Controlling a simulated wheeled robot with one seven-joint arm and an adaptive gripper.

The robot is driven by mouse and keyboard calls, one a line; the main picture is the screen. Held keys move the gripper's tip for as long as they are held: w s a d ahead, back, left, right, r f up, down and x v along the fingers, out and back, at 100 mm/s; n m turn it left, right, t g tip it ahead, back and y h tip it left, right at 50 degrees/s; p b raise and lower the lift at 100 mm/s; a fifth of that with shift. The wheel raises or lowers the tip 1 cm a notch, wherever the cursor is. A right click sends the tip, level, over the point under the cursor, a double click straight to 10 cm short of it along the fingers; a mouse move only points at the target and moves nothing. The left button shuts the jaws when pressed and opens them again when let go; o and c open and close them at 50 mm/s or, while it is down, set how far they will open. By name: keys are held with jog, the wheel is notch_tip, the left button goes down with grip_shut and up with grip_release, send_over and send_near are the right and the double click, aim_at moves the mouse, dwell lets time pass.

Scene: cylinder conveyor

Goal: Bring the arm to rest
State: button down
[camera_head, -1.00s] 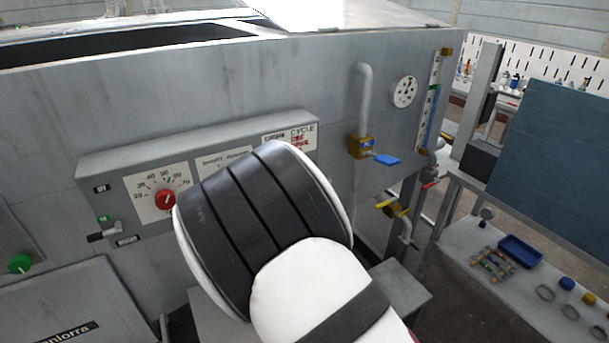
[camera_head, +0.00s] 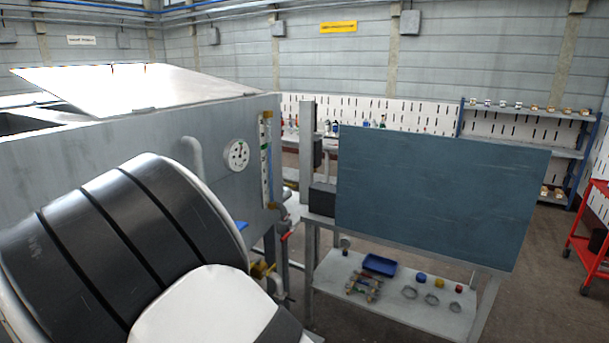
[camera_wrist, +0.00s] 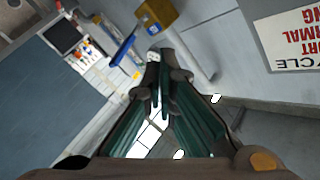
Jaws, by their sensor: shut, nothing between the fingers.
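My gripper (camera_wrist: 159,88) shows in the wrist view, its two dark green fingers shut together with nothing between them. The fingers point toward a brass valve body (camera_wrist: 157,14) with a blue lever (camera_wrist: 124,48) on the grey machine, and are apart from the machine's wall as far as I can tell. In the head view my black and white arm fills the lower left, and my gripper is out of sight there.
The grey machine (camera_head: 215,120) with a round gauge (camera_head: 236,154) stands at the left, close to my arm. A bench (camera_head: 400,305) with a blue-grey panel (camera_head: 440,195), a blue tray (camera_head: 379,265) and small parts stands at the centre right. A red cart (camera_head: 590,250) is far right.

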jog(key=w+d+r+g+b, duration=0.1)
jog(key=w+d+r+g, duration=0.15)
jog(key=d, duration=0.35)
jog(key=w+d+r+g, duration=0.1)
jog(key=w+d+r, duration=0.25)
jog(key=d, duration=0.25)
jog(key=s+d+r+n+g+b, duration=0.1)
jog(key=s+d+r+g, duration=0.15)
jog(key=d, duration=0.35)
jog(key=s+d+r+n+g+b, duration=0.1)
jog(key=s+d+r, duration=0.15)
jog(key=d, duration=0.25)
jog(key=s+d+n+g+h+b, duration=0.2)
jog(key=s+d+g+h, duration=0.2)
jog(key=s+d, duration=1.8)
jog(key=s, duration=0.3)
jog(key=shift+f+n+h, duration=0.3)
jog(key=shift+f, duration=0.1)
